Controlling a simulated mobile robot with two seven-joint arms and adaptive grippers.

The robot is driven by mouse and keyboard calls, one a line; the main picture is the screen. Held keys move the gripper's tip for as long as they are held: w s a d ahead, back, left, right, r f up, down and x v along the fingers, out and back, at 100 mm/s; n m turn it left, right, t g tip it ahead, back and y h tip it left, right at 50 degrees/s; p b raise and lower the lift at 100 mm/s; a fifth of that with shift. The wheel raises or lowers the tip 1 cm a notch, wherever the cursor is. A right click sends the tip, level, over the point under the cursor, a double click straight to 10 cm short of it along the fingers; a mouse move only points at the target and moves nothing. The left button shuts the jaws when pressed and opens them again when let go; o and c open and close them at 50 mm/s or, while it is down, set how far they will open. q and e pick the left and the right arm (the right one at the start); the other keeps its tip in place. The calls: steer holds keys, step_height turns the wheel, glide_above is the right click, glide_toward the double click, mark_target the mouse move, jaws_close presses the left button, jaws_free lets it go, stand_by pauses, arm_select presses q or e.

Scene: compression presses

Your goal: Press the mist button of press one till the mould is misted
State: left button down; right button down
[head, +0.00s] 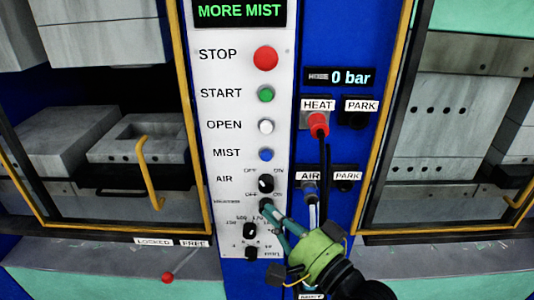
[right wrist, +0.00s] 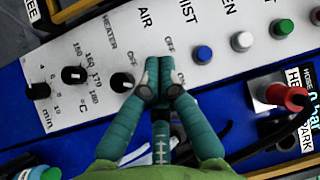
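The blue mist button (head: 266,154) is on the white control panel (head: 225,110), below the white open button. In the right wrist view, the blue button (right wrist: 203,53) is to the right of my fingertips. The display (head: 240,11) at the top reads MORE MIST. My right gripper (head: 268,208) is in front of the panel's lower part, below the mist button and near the heater knob. In the right wrist view my right gripper (right wrist: 153,85) has its fingertips together, apart from the blue button, and hides the air knob. My left gripper is not in view.
Above the mist button are the red stop (head: 265,58), green start (head: 266,94) and white open (head: 266,126) buttons. The air knob (head: 266,183) is just below it. Hoses (head: 325,165) hang at the right. A grey mould block (head: 130,140) is behind a yellow-framed opening at left.

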mark_target(266, 156)
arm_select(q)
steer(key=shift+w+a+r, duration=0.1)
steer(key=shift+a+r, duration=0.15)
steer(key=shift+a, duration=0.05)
arm_select(e)
step_height(266, 156, up, 6)
steer(key=s+a+y, duration=0.1)
steer(key=s, duration=0.2)
steer(key=shift+r+y, duration=0.2)
steer(key=shift+y, duration=0.2)
steer(key=shift+w, duration=0.1)
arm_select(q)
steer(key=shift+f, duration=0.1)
arm_select(e)
steer(key=shift+w+f, duration=0.1)
